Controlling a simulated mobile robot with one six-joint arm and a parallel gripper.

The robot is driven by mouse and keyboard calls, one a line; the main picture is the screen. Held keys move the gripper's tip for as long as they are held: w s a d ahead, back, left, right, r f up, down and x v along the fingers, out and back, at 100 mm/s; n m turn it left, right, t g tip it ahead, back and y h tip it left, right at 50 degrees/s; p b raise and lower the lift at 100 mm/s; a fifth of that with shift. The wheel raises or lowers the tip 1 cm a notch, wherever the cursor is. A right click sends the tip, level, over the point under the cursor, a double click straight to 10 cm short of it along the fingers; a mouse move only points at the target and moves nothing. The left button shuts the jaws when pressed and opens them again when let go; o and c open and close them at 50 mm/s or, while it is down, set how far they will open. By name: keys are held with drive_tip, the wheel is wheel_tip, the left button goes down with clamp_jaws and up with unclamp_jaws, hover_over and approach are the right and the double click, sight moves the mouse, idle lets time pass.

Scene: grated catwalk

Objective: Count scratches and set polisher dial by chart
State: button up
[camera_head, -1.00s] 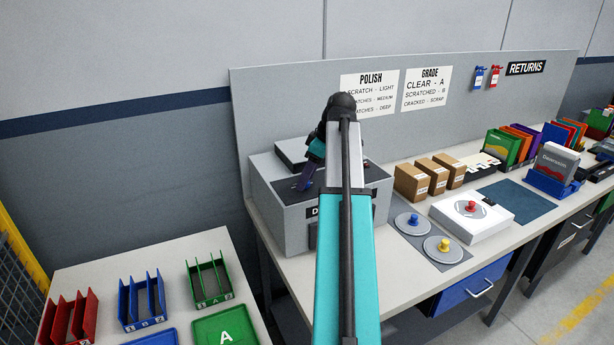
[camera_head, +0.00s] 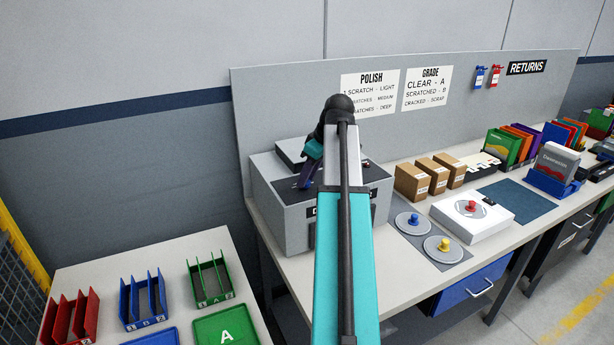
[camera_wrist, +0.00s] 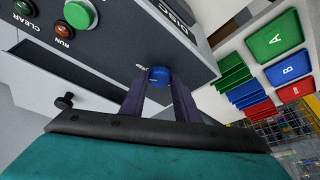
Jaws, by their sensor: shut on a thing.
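The grey polisher (camera_head: 278,218) is a boxy machine at the left end of the bench, partly hidden by my arm. In the wrist view its panel (camera_wrist: 110,45) carries a green button (camera_wrist: 80,13), a red RUN lamp (camera_wrist: 64,31) and a CLEAR lamp. A blue dial (camera_wrist: 159,74) with a pale mark beside it sits between my fingertips. My gripper (camera_wrist: 159,88) is shut on this dial; in the head view it is over the polisher's top. The POLISH chart (camera_head: 370,93) hangs behind, its left edge partly covered; it reads 1 scratch light, then medium, then deep.
A GRADE chart (camera_head: 427,89) hangs beside it. Right of the polisher are two round pads with blue and yellow knobs (camera_head: 445,244), brown boxes (camera_head: 411,182), a white device (camera_head: 473,216) and a blue mat (camera_head: 516,200). Red, blue and green racks (camera_head: 209,281) stand on the left table.

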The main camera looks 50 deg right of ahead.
drive_tip(key=shift+m, duration=0.3)
drive_tip(key=o, duration=1.1)
drive_tip(key=shift+c, duration=0.2)
drive_tip(key=shift+r, duration=0.1)
drive_tip(key=a+b+v, duration=0.1)
drive_tip(key=b+v, duration=0.1)
drive_tip(key=v, duration=1.1)
drive_tip(key=shift+d+r+b, duration=0.3)
drive_tip(key=shift+d+b, duration=0.05)
drive_tip(key=shift+s, duration=0.2)
